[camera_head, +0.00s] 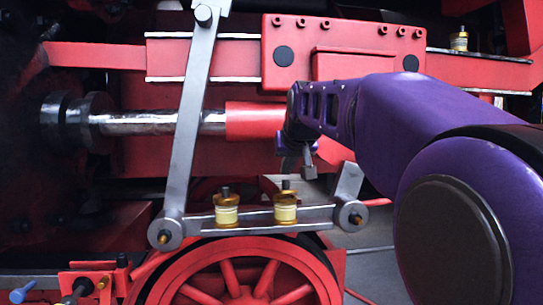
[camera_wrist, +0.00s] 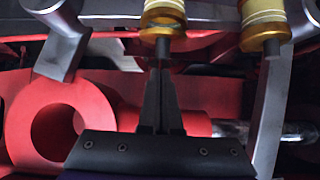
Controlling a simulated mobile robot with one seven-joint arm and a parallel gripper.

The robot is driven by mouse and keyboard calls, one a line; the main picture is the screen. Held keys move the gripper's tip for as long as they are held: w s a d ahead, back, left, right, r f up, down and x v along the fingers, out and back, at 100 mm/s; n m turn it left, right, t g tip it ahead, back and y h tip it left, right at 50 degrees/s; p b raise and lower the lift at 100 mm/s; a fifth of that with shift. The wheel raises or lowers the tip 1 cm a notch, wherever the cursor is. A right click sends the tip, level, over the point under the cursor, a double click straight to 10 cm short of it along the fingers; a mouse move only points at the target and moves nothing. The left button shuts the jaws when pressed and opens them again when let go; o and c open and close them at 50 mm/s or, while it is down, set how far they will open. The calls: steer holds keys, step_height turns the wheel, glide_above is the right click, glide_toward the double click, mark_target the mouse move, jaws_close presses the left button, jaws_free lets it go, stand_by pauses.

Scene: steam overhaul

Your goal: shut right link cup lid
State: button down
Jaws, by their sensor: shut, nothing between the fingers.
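Two brass cups with cream bands and dark knobs stand on the grey link bar (camera_head: 258,220). They are the right link cup (camera_head: 286,211) and the left cup (camera_head: 227,214). The wrist view is turned over: the right cup (camera_wrist: 163,15) is at top centre and the left cup (camera_wrist: 264,14) at top right. The right cup's brown lid (camera_head: 286,195) is at its top; I cannot tell whether it is seated. My gripper (camera_head: 308,174) is above and slightly right of the right cup. Its dark fingers are together and empty, and the fingertips (camera_wrist: 160,72) point at that cup's knob.
A grey upright lever (camera_head: 194,120) stands left of the cups, and a short grey arm (camera_head: 348,185) rises at the right end of the bar. A red wheel (camera_head: 238,285) is below. A red crosshead block (camera_head: 340,55) and a steel rod (camera_head: 160,123) are above.

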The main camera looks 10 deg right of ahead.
steer(key=shift+s+f, duration=0.15)
steer(key=shift+f, duration=0.05)
steer(key=shift+f, duration=0.15)
steer(key=b, duration=0.2)
steer(key=f+b, duration=0.1)
steer(key=shift+s+t+b, duration=0.25)
steer(key=shift+t+b, duration=0.1)
steer(key=shift+t, duration=0.05)
steer(key=shift+s+f+t+b, duration=0.15)
steer(key=shift+s+t+b, duration=0.15)
steer(key=shift+b, duration=0.8)
steer(key=shift+s, duration=0.3)
